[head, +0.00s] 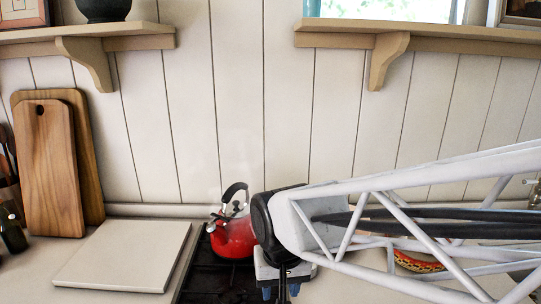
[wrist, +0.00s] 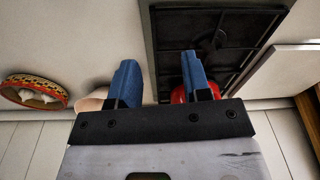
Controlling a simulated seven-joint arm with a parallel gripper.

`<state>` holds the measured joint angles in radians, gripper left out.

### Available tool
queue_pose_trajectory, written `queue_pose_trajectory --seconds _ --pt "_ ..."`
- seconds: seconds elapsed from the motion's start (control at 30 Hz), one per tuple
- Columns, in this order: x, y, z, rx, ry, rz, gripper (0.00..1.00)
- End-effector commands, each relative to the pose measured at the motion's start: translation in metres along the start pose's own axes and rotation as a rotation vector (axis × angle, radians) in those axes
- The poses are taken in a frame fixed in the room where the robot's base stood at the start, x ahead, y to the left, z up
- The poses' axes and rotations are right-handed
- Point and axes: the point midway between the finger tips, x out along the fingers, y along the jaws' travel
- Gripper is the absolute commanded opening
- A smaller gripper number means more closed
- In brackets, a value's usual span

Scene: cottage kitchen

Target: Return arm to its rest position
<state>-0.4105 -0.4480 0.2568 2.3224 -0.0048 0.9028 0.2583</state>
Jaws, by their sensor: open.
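My gripper (wrist: 160,78) is open, with its two blue fingers apart and nothing between them in the wrist view. The left finger is over pale countertop and the right finger is over the black stove edge. In the head view, my white lattice arm reaches in from the right. Its dark wrist joint is beside the red kettle (head: 233,238) and hides part of its right side. The gripper hangs below, cut off by the bottom edge. In the wrist view, only a bit of red shows behind the right finger.
The black stove (wrist: 210,45) lies under the kettle. A pale board (head: 125,254) and wooden cutting boards (head: 50,170) are at left. A patterned bowl (wrist: 34,91) sits on the counter; the arm partly hides it in the head view. Shelves (head: 430,41) hang above.

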Motion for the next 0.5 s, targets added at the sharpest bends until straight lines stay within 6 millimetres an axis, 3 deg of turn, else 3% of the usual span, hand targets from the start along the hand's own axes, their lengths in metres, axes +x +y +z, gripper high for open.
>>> queue_pose_trajectory --seconds 0.1,0.5 --pt "-0.009 0.025 0.009 0.026 0.018 0.003 0.44" --pt "-0.033 0.094 0.047 0.097 0.072 0.021 0.44"
